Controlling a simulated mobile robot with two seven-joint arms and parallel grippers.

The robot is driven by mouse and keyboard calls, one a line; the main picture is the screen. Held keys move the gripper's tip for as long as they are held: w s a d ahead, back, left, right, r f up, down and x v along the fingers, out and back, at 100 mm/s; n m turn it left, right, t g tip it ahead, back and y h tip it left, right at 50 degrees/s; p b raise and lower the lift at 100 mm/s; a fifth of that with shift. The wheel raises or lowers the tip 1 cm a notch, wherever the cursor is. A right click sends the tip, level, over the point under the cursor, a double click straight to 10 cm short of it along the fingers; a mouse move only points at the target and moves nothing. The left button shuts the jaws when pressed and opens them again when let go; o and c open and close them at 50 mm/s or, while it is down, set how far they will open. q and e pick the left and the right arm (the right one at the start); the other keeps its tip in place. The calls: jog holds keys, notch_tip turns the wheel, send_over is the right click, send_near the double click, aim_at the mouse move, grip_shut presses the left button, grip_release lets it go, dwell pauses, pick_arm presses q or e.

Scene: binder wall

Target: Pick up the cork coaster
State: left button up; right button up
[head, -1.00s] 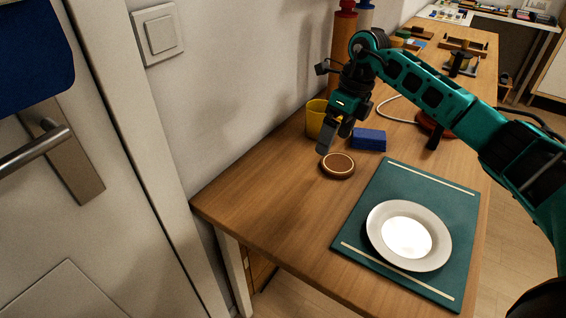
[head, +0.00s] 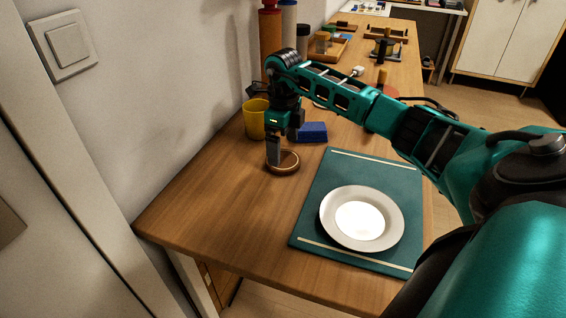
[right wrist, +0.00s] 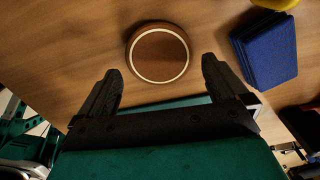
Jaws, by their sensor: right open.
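The cork coaster (head: 286,164) is a round brown disc with a pale ring on top, lying flat on the wooden table. It also shows in the right wrist view (right wrist: 158,54), ahead of the fingers and between their lines. My right gripper (head: 274,160) points down at the coaster's left side in the head view and hides part of its edge. In the right wrist view the gripper (right wrist: 160,78) is open and empty, its two fingers apart. Whether a finger touches the coaster I cannot tell. My left gripper is not in view.
A teal mat (head: 308,226) with a white plate (head: 336,230) lies to the right. The wall is close on the left. The table's front left is clear.

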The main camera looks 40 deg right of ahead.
aim_at(283, 159)
notch_tip(283, 159, down, 4)
jog(key=shift+r, duration=0.25)
jog(key=c, duration=0.7)
jog(key=shift+r, duration=0.1)
